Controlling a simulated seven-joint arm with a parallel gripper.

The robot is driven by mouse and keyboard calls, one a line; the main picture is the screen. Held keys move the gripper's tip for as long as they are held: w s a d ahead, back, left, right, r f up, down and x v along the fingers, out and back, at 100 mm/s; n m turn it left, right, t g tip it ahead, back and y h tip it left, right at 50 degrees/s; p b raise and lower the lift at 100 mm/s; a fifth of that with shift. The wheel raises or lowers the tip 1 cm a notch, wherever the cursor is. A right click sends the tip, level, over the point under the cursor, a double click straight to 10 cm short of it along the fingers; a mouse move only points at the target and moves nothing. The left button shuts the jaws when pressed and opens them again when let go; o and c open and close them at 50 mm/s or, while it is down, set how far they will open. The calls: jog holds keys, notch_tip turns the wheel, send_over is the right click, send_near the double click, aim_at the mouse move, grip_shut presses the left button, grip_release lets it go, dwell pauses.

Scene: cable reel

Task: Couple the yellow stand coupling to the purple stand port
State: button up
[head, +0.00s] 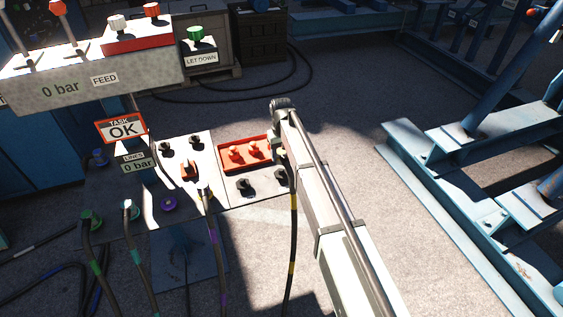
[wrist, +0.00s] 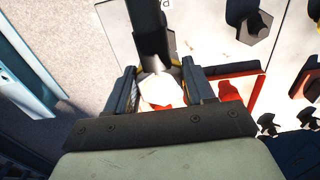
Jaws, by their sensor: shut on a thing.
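My gripper (wrist: 160,78) is shut on the yellow stand coupling. In the head view my arm hides most of the gripper and the coupling; the yellow-banded hose (head: 292,230) hangs below. The purple stand port (head: 168,204), a purple ring, is at the lower left of the panel, well left of my gripper. It shows only in the head view, and nothing covers it.
A purple-banded hose (head: 213,235) ends at the panel just right of the purple port. Green-banded hoses (head: 93,250) stand to the left. A red plate (head: 240,152) with red fittings and several dark ports lie near my gripper. The displays (head: 121,127) stand over the panel's left side.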

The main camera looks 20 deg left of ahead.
notch_tip(320, 180, up, 2)
jog(key=shift+r, duration=0.15)
jog(key=s+a+r+n, duration=0.1)
jog(key=s+a+n, duration=0.1)
jog(key=s+a, duration=0.75)
jog(key=n, duration=0.4)
send_over(167, 200)
jog(key=shift+f, duration=0.1)
jog(key=shift+f, duration=0.15)
jog(key=shift+f, duration=4.2)
jog(key=shift+f, duration=0.45)
jog(key=o, duration=1.2)
jog(key=shift+o, duration=0.2)
